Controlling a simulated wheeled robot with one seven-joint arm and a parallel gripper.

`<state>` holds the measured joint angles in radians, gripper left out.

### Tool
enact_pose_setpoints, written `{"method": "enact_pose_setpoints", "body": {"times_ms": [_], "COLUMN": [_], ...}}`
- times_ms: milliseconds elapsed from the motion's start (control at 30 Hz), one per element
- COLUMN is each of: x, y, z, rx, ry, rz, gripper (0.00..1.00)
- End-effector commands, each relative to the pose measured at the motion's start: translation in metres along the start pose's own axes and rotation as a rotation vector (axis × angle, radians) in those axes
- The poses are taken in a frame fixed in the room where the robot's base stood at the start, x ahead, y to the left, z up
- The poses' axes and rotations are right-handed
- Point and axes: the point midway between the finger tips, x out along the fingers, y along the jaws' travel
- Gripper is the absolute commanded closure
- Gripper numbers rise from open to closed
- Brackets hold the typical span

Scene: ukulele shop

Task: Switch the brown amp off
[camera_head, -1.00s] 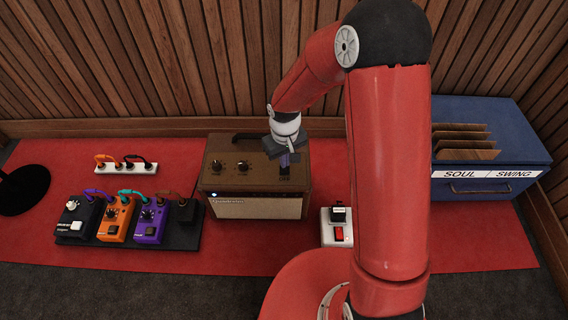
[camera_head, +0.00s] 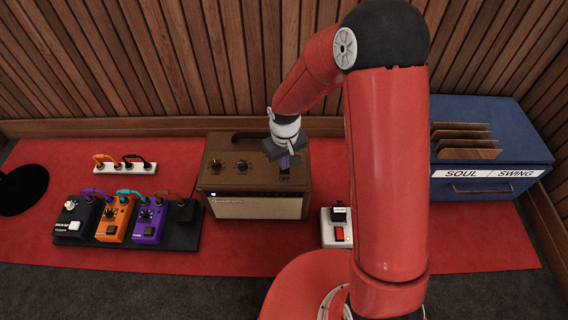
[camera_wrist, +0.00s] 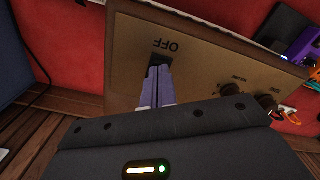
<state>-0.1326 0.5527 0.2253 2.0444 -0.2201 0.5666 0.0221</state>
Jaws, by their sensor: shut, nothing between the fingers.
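The brown amp (camera_head: 256,181) stands on the red mat in the middle of the head view, with two dark knobs on its top panel and a small bluish-white light at its front left. The top panel (camera_wrist: 215,72) also shows in the wrist view, with the word OFF printed beside a dark switch spot. My gripper (camera_head: 285,165) is over the right part of this panel. In the wrist view its shut fingers (camera_wrist: 157,72) reach the switch spot (camera_wrist: 160,60) next to OFF and hide most of it. I cannot tell the switch's position.
A pedal board (camera_head: 185,240) with several pedals lies left of the amp, and a white power strip (camera_head: 125,168) behind it. A small white box with a red switch (camera_head: 338,233) is to the right. A blue crate (camera_head: 490,190) with record dividers stands far right.

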Motion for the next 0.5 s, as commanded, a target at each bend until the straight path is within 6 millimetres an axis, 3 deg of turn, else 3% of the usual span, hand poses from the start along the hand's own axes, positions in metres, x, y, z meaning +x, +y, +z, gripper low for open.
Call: {"method": "enact_pose_setpoints", "body": {"times_ms": [267,500], "x": [0.005,-0.0045], "y": [0.0,0.0001], "z": [0.0,-0.0001], "rx": [0.0,0.0], "ry": [0.0,0.0], "rz": [0.0,0.0], "gripper": [1.0,1.0]}}
